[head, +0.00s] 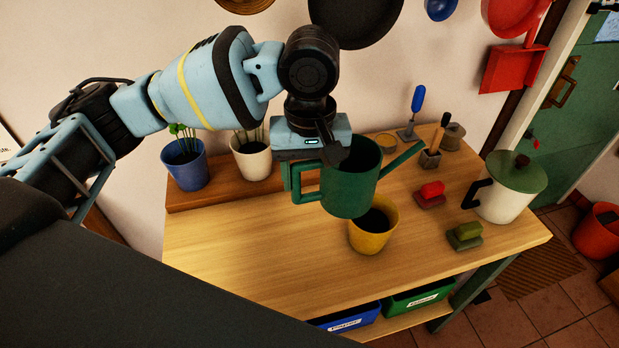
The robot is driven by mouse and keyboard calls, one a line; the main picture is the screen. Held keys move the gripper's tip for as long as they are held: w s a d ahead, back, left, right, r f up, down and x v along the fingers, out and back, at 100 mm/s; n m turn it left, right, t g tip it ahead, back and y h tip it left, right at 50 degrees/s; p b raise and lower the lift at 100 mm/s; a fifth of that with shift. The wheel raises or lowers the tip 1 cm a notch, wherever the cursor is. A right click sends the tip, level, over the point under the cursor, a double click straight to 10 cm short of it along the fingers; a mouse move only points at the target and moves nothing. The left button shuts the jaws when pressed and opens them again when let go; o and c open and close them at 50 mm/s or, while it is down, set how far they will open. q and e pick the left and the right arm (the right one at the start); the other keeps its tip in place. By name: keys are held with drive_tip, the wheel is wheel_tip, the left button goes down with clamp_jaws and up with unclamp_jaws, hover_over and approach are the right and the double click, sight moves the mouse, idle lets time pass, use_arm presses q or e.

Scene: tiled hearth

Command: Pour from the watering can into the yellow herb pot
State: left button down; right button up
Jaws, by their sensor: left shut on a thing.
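The green watering can (348,190) is held above the wooden table, close to upright, with its spout (404,160) pointing right and up. My left gripper (335,158) is shut on the can near its top; the fingertips are partly hidden by the can and the gripper body. The yellow herb pot (373,229) stands on the table just below and to the right of the can's body, and the can hides part of its rim. Dark soil shows inside the pot. No stream of water is visible. My right gripper is not in view.
A blue pot (184,170) and a white pot (252,160) with plants stand at the back left. A white canister with green lid (507,195), a red brush (430,195) and an olive brush (464,237) are at the right. The table's front left (250,260) is clear.

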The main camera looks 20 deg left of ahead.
sight(307, 196)
use_arm(q)
drive_tip(key=shift+s, duration=0.15)
drive_tip(key=shift+f, duration=0.15)
drive_tip(key=shift+a+f, duration=0.15)
drive_tip(key=shift+f, duration=1.5)
drive_tip(key=s+a+r+g+y, duration=0.1)
drive_tip(key=s+a+r+y, duration=0.1)
drive_tip(key=s+a+r, duration=0.2)
drive_tip(key=shift+s+a+r, duration=0.15)
drive_tip(key=shift+a+r, duration=0.6)
drive_tip(key=shift+a, duration=0.15)
wheel_tip(307, 196, down, 7)
drive_tip(key=g+y, duration=0.2)
drive_tip(key=shift+a+r, duration=0.15)
drive_tip(key=shift+r, duration=0.05)
idle(1.7)
